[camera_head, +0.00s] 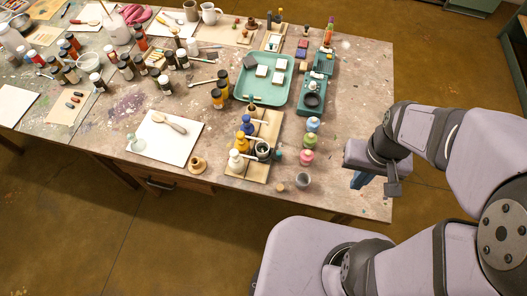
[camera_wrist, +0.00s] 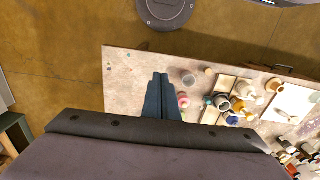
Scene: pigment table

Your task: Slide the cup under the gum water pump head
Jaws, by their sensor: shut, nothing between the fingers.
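Several pump bottles stand in a row on a wooden board (camera_head: 262,172): a white one (camera_head: 235,160), a yellow one (camera_head: 242,142), a blue one (camera_head: 246,125) and a dark one at the back. I cannot read which holds gum water. A dark-rimmed cup (camera_head: 263,151) stands on the board, right of the white and yellow bottles; it also shows in the wrist view (camera_wrist: 222,103). A separate grey cup (camera_head: 302,181) stands near the table's front edge. My gripper (camera_head: 360,181) is shut and empty, right of both cups, near the table's right edge; its blue fingers show in the wrist view (camera_wrist: 160,77).
Small blue, green and pink bottles (camera_head: 307,157) stand between the board and my gripper. A small wooden-topped item (camera_head: 281,187) is beside the grey cup. The table's right end is clear.

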